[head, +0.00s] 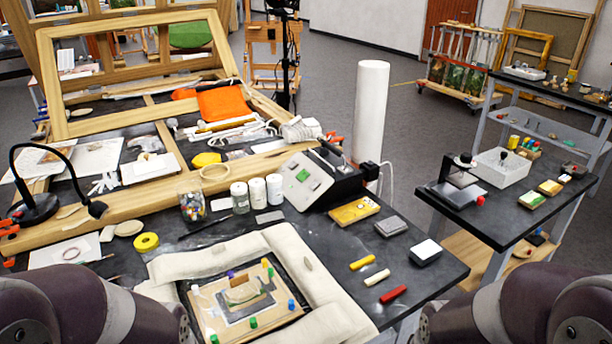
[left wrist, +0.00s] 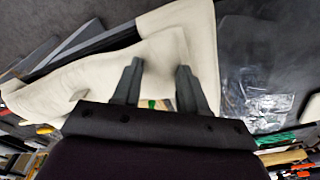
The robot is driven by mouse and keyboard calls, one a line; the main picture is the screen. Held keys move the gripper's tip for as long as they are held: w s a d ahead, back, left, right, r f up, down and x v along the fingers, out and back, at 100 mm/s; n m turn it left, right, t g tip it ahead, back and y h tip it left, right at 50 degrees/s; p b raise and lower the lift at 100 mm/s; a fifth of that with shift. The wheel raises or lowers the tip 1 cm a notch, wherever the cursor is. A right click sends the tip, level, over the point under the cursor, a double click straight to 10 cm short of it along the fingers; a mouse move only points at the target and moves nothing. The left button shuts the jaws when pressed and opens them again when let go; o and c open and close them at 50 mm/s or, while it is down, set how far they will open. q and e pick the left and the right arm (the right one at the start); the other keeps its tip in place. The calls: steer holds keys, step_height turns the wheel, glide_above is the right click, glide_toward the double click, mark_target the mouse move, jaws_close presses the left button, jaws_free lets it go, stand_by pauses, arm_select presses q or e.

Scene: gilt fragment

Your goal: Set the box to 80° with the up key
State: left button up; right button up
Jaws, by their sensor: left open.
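The box (head: 318,187) is a control unit with a pale sloping front and dark sides, standing at the back right of the black table. Its front carries a small green display (head: 303,175) and small dark marks. The reading and the up key are too small to make out. My left gripper (left wrist: 158,75) shows in the left wrist view, its two fingers apart with nothing between them, over the cream padding (left wrist: 110,72). The box cannot be identified in that view. In the head view only my arm links show at the lower corners. My right gripper is out of view.
A framed gilt fragment (head: 243,292) lies amid the cream padding at the front. White jars (head: 257,191) stand left of the box. A yellow block (head: 354,211) and a tall white roll (head: 371,112) are near it. Crayon-like sticks (head: 377,278) lie on the right.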

arm_select(q)
steer(key=shift+a, duration=0.35)
steer(key=shift+d, duration=0.1)
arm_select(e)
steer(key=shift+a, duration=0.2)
arm_select(q)
steer(key=shift+d, duration=0.1)
steer(key=c, duration=0.3)
jaws_close()
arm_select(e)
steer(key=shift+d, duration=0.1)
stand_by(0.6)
